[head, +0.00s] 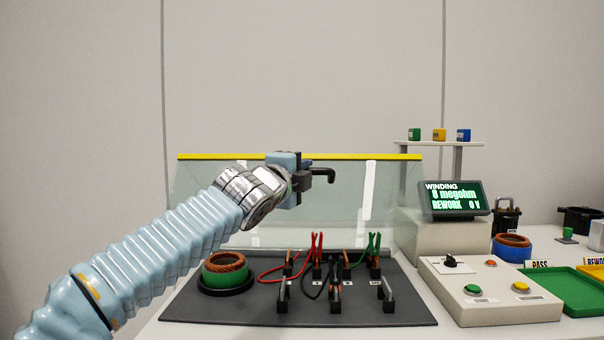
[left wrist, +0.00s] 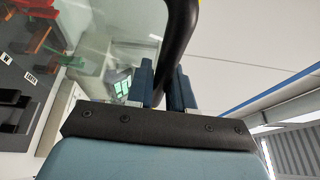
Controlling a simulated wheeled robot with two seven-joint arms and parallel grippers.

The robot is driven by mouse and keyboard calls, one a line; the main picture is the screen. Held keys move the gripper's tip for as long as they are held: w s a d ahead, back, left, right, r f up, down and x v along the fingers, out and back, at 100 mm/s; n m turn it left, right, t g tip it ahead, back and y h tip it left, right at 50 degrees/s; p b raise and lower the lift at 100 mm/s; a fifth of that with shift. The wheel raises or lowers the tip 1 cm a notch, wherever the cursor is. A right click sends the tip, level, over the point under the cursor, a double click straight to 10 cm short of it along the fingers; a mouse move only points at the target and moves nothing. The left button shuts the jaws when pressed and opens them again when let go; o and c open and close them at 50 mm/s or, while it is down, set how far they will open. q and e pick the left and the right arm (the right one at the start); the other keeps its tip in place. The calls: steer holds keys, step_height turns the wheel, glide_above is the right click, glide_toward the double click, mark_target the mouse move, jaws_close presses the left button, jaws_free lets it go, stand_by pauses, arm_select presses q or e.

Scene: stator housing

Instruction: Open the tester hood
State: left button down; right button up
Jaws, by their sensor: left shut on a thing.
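The tester hood (head: 335,205) is a clear panel with a yellow strip along its top edge. It stands raised at the back of the dark tester mat (head: 240,312), with the mat's front uncovered. Its black bar handle (head: 327,172) is near the top middle. My left gripper (head: 304,180) is at the handle, shut on it. In the left wrist view, the handle (left wrist: 181,35) runs between the two blue fingers (left wrist: 165,85). Part of the handle is hidden by the gripper. My right gripper is not in view.
A green stator with copper winding (head: 225,268) sits at the mat's left. Red, black and green leads with clips (head: 335,285) stand mid-mat. The display (head: 455,200) reads "WINDING 0 megohm, REWORK 0 V". A button box (head: 490,290) and green tray (head: 570,290) are at right.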

arm_select(q)
steer(key=c, duration=1.4)
jaws_free()
steer(key=shift+s, duration=0.2)
steer(key=b+v, duration=0.4)
steer(key=v, duration=0.9)
steer(key=shift+s, duration=0.2)
steer(key=shift+f, duration=0.1)
